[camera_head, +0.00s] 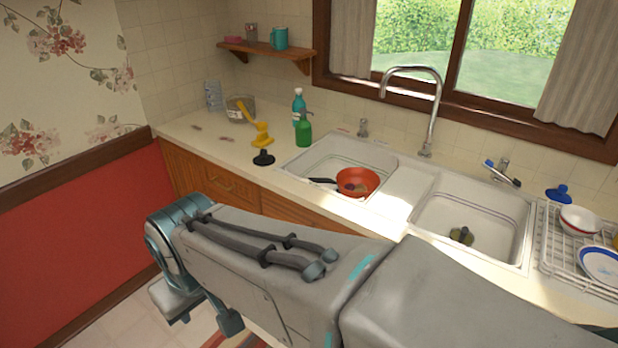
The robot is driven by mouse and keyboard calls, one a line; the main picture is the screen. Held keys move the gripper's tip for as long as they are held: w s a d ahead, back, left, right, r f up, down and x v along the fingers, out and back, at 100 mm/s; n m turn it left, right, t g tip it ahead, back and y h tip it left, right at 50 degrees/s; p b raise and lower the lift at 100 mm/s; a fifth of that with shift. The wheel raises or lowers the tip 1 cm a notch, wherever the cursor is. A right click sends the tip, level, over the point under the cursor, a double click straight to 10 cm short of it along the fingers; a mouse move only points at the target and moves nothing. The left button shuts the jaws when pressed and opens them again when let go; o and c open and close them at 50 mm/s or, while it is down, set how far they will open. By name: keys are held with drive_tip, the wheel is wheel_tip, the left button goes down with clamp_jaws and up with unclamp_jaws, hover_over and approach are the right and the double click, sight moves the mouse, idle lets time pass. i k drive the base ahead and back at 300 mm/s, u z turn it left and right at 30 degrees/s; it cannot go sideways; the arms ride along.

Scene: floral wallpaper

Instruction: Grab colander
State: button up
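A red-orange bowl-shaped vessel (370,179) sits in the left sink basin with small dark and yellowish things in it. A dark handle-like piece lies at its left side. A greyish bowl-like container (240,104) stands at the back of the counter, left of the sink, partly behind a yellow object. I cannot tell for sure which of the two is the colander. My grey arm crosses the foreground, in front of the cabinets and apart from both. My gripper's fingers cannot be made out; the arm's near links hide what lies beyond them.
The sink (407,196) has two basins and a tall faucet (432,108). A yellow object with a black base (263,143), a green bottle (304,131) and a teal bottle (298,101) stand left of it. A dish rack (553,250) is at right.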

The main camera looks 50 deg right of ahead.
sight(357, 175)
drive_tip(key=z, duration=0.3)
drive_tip(key=i, duration=1.15)
drive_tip(key=z, duration=1.45)
drive_tip(key=i, duration=0.6)
drive_tip(key=z, duration=0.7)
